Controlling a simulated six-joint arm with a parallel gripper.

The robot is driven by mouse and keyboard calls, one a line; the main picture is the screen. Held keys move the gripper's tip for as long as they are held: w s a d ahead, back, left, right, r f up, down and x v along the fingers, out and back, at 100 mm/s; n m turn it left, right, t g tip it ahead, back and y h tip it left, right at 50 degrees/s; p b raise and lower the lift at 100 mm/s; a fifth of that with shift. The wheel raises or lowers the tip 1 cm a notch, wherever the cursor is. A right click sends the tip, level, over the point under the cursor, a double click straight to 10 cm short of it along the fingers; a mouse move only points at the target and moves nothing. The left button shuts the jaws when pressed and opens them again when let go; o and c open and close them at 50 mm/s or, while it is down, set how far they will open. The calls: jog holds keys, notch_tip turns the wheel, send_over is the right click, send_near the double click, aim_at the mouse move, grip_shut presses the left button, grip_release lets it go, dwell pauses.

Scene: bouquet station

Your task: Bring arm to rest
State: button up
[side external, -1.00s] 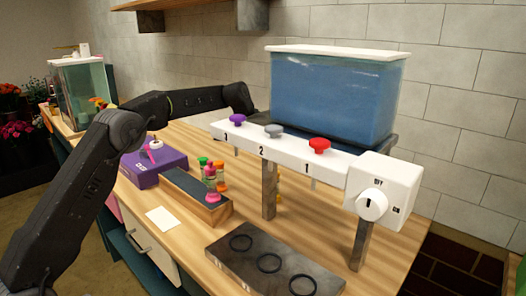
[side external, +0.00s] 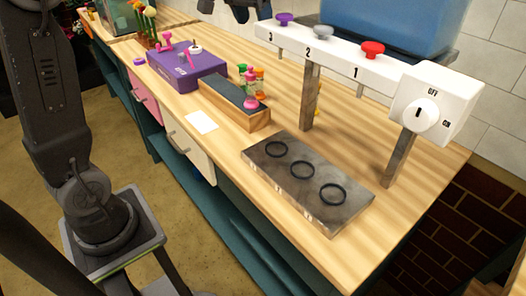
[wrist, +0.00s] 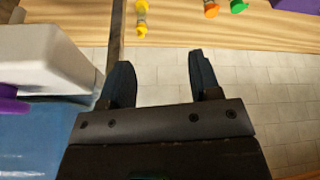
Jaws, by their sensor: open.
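In the wrist view my gripper (wrist: 160,72) is open, its two dark fingers apart with nothing between them. The floor or wall tiles show behind the gap. A white block and part of the blue tank (wrist: 40,140) lie to its left, and a wooden edge with small bottles is at the top. In the side external view my arm stands upright at the left, and a dark part of it shows at the top edge.
The white bar (side external: 335,55) carries purple, grey and red knobs, with a dial box (side external: 437,103) at its right end. A dark slab (side external: 338,208) with three rings, a bottle tray (side external: 233,112) and a purple box (side external: 185,68) are on the wooden counter (side external: 300,258). The right front counter is bare.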

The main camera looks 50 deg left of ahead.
jog(key=s+d+n, duration=0.1)
jog(key=s+d, duration=0.1)
jog(key=s, duration=0.5)
jog(key=s+d+n, duration=0.1)
jog(key=s+d, duration=0.2)
jog(key=s, duration=0.3)
jog(key=s+d+f+m+t, duration=0.1)
jog(key=s+d+f+m, duration=0.4)
jog(key=s+f, duration=0.6)
jog(key=shift+s+d+h, duration=0.2)
jog(key=shift+d+h, duration=0.2)
jog(key=shift+d, duration=0.45)
